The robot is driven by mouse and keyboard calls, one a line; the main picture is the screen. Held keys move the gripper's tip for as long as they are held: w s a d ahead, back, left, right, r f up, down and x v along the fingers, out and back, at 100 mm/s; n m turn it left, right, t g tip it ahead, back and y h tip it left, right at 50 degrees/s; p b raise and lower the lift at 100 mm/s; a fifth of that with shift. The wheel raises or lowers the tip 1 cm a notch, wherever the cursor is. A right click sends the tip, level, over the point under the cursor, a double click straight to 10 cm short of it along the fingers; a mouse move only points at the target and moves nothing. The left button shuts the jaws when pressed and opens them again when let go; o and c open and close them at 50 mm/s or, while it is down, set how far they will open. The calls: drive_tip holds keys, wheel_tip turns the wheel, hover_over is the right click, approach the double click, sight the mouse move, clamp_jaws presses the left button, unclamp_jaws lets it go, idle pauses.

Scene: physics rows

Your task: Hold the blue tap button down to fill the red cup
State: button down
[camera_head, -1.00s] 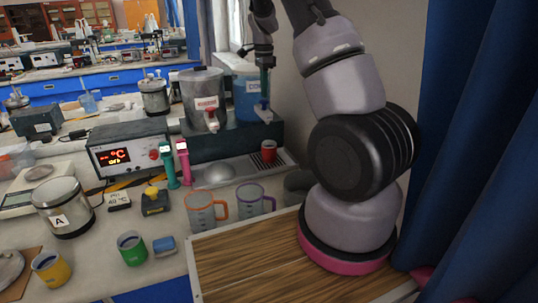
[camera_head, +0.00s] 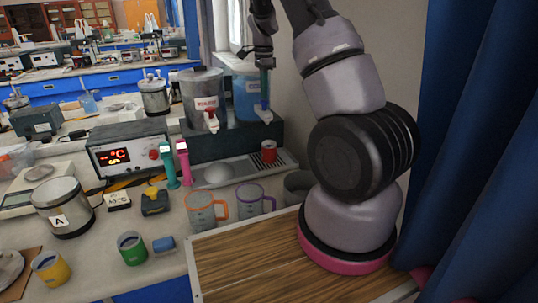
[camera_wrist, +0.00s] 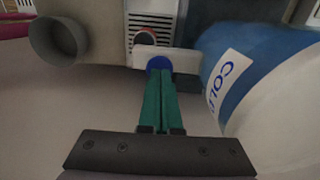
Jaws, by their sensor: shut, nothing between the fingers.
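The red cup (camera_head: 268,152) stands on the drip tray (camera_head: 232,170), below the tap of the blue COLD dispenser (camera_head: 246,97). The blue tap button (camera_head: 263,115) is at the front of that dispenser. In the wrist view the blue button (camera_wrist: 159,63) lies right at the tips of my gripper (camera_wrist: 160,76), whose green fingers are together with nothing between them. The fingertips seem to touch the button from above. In the head view my gripper (camera_head: 264,100) comes down in front of the dispenser. A little of the red cup (camera_wrist: 146,38) shows behind the button. The water level in it cannot be seen.
A grey dispenser with a red tap (camera_head: 210,118) stands just left. Two measuring jugs, orange-handled (camera_head: 201,212) and purple-handled (camera_head: 250,200), stand in front of the tray. Green (camera_head: 131,248) and yellow (camera_head: 50,267) cups are at front left. A blue curtain (camera_head: 480,150) hangs at right.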

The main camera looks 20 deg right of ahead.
drive_tip(key=shift+f, duration=1)
drive_tip(key=shift+r, duration=0.1)
idle(6.0)
drive_tip(key=shift+r, duration=2.45)
